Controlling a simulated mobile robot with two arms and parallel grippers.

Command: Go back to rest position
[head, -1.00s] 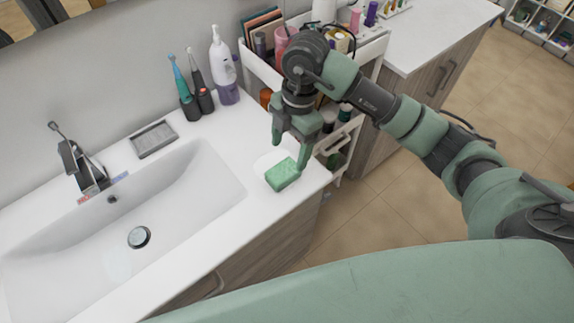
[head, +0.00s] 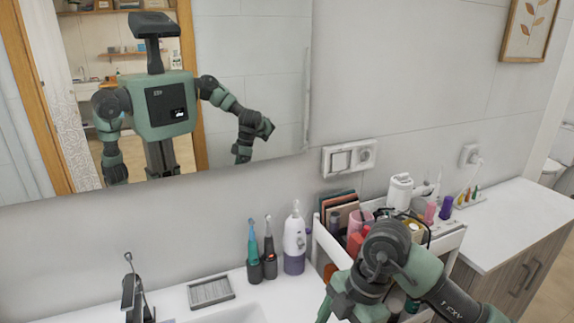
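My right arm comes in from the lower right, in front of the white cosmetics cart. Only the upper part of its gripper (head: 345,303) shows at the bottom edge. The fingertips are cut off, so I cannot tell whether it is open or shut. My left gripper is not directly in view. The green sponge seen earlier on the counter is outside the frame now.
The cosmetics cart (head: 330,243) stands right of the counter, full of bottles and boxes. A soap bottle (head: 294,240), toothbrushes (head: 253,250), a grey soap dish (head: 211,291) and a faucet (head: 132,290) line the sink. A mirror (head: 250,90) above reflects my body. A white-topped cabinet (head: 515,235) is at right.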

